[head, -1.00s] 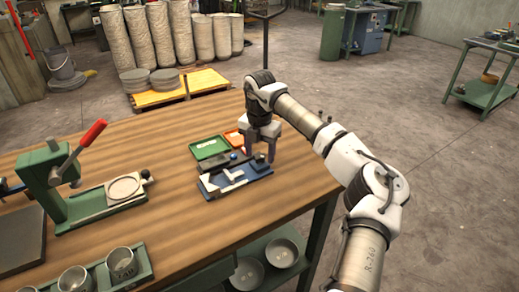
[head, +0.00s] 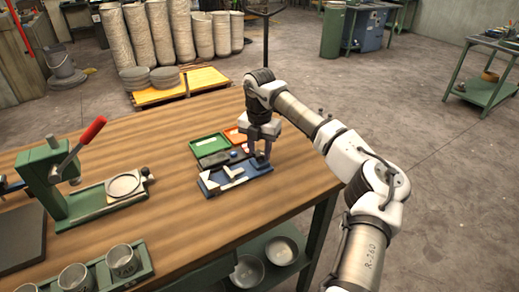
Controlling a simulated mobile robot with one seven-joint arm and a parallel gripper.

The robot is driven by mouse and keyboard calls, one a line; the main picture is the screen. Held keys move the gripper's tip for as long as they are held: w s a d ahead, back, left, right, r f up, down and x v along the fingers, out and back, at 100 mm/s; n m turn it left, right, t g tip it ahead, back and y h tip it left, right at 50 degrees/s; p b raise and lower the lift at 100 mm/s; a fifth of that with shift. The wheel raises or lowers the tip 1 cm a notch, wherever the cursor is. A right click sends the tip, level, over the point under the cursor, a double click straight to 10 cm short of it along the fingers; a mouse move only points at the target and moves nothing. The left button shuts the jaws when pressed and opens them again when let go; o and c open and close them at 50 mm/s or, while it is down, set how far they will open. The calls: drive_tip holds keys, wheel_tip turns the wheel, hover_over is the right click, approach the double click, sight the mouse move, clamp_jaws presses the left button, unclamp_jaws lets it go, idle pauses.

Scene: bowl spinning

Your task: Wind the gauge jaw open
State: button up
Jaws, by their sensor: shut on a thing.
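The gauge is a low blue base (head: 212,192) with pale metal jaw pieces (head: 233,172) on top, lying on the wooden bench near its right edge. My gripper (head: 261,160) points down over the right end of the gauge. Its fingers are close together, shut on a small part at that end, which appears to be the gauge's knob. The fingers mostly hide this part. The gap between the jaw pieces is too small to judge here.
A green lever press (head: 65,175) stands at left, with a rack of metal cups (head: 120,262) in front. The bench between is clear.

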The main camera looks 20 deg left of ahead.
drive_tip(key=n, duration=0.3)
drive_tip(key=shift+n+b, duration=0.3)
drive_tip(key=shift+b, duration=0.1)
drive_tip(key=n, duration=0.3)
drive_tip(key=shift+n, duration=0.4)
drive_tip(key=n, duration=0.7)
drive_tip(key=shift+r, duration=0.1)
drive_tip(key=n, duration=0.3)
drive_tip(key=shift+n, duration=0.4)
drive_tip(key=n, duration=0.3)
drive_tip(key=shift+n+p, duration=0.3)
drive_tip(key=n, duration=0.3)
drive_tip(key=shift+n, duration=0.3)
drive_tip(key=shift+n+p, duration=0.35)
drive_tip(key=shift+n, duration=1.55)
drive_tip(key=o, duration=1)
